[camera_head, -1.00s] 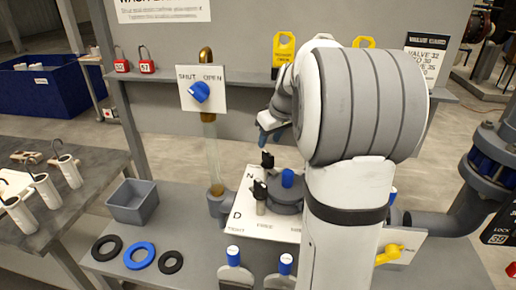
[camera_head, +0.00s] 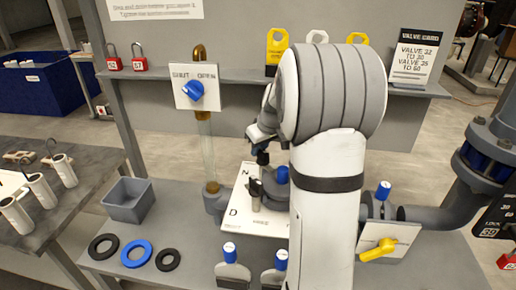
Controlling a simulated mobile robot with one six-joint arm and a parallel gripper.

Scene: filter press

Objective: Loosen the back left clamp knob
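The filter press has a grey round housing (camera_head: 275,192) with a blue cap (camera_head: 282,175), on a white lettered plate (camera_head: 240,213). The back left clamp knob (camera_head: 262,158) is small and black and shows just under my gripper (camera_head: 260,146). My gripper reaches down onto its top from above. The fingertips are small and partly merged with the knob, so I cannot tell whether they are closed on it. The front left clamp knob (camera_head: 254,188) is black, on a pale post, apart from my gripper. My arm hides the right side of the housing.
A sight tube (camera_head: 207,150) with a blue-handled SHUT/OPEN valve (camera_head: 194,92) stands left of the housing. A grey bin (camera_head: 128,200) and rings (camera_head: 138,255) lie left. A yellow-handled valve (camera_head: 378,250) and pipe (camera_head: 450,214) stand right. A shelf (camera_head: 235,80) runs behind.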

